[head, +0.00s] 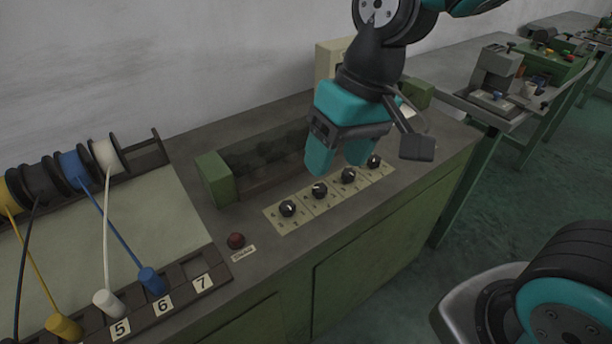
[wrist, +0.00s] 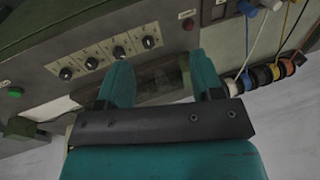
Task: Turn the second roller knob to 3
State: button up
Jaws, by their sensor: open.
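A row of black roller knobs with white pointer marks sits on a pale plate (head: 272,219) on the machine top. From the left in the head view they are the first (head: 288,208), the second (head: 320,190), the third (head: 348,175) and the last (head: 374,161). In the wrist view the order is reversed, with the second from the right (wrist: 119,52) matching the head view's second. The dial numbers are too small to read. My teal gripper (head: 340,160) is open and empty above and behind the row, apart from the knobs. Its fingers also show in the wrist view (wrist: 159,74).
A red button (head: 236,240) stands left of the knobs. A dark trough (head: 262,155) with a green end block (head: 214,178) lies behind them. Wire spools (head: 75,165) and numbered pegs (head: 152,282) are at the left. A green button (wrist: 15,92) shows in the wrist view.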

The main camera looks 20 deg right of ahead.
jog(key=w+d+m+h+p, duration=0.1)
jog(key=w+d+m+p, duration=0.2)
jog(key=w, duration=0.6)
jog(key=m+h+p, duration=0.2)
jog(key=m, duration=0.4)
send_near(320, 187)
notch_tip(320, 187, down, 9)
jog(key=p, duration=0.3)
jog(key=shift+f+p, duration=0.15)
jog(key=shift+p, duration=0.2)
jog(key=shift+w, duration=0.1)
jog(key=c, duration=0.9)
